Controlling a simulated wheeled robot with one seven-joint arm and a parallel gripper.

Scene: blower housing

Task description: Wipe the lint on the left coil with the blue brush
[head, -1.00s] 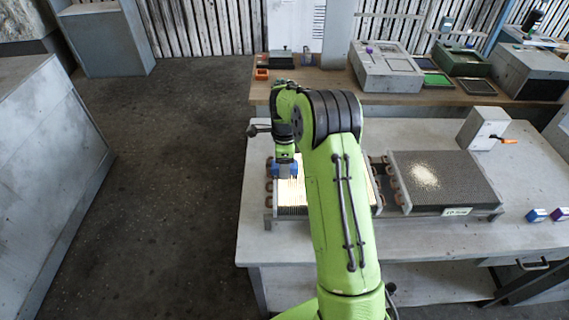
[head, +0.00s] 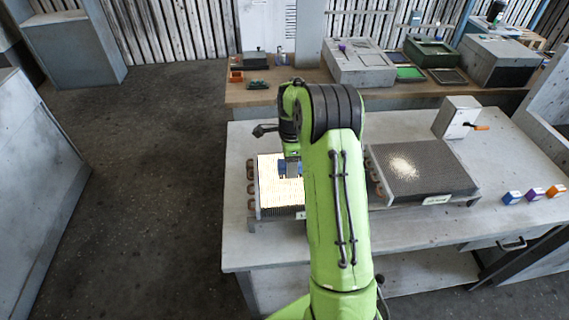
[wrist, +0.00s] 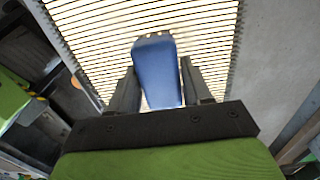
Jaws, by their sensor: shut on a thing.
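The left coil (head: 276,188) is a finned block with a brightly lit top, on the front table; my arm hides its right part. My gripper (wrist: 160,88) is shut on the blue brush (wrist: 156,70), which also shows in the head view (head: 290,168) over the left coil. In the wrist view the brush lies over the coil's fins (wrist: 105,30); I cannot tell whether it touches them. The lint on the left coil cannot be made out. The right coil (head: 430,172) has a whitish patch of lint (head: 402,167) on its dark top.
A grey box with an orange handle (head: 457,118) stands behind the right coil. Blue, purple and orange small blocks (head: 533,194) sit at the table's right. The back bench (head: 300,94) holds boxes and trays. The table's front strip (head: 420,240) is clear.

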